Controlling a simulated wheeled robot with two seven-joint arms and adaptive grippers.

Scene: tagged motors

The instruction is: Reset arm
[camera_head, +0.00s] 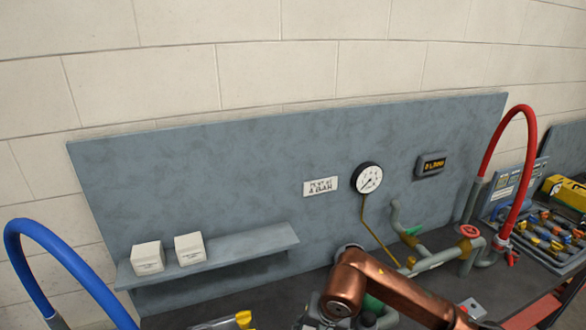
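A copper-coloured jointed arm link (395,292) shows at the bottom, right of the middle. It slants from a rounded joint down to the lower right. No gripper fingers can be made out at either end, and the frame's lower edge cuts off the view below it. It hides part of the bench and some grey and green parts behind it. My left gripper is not in view, and no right gripper is seen.
A grey back panel (250,180) carries a gauge (367,178), a label (321,187) and a display (431,164). Two white boxes (148,258) sit on a shelf (255,244). A blue hose (62,252), red hose (522,150), pipes (432,262) and tool tray (550,240) flank the bench.

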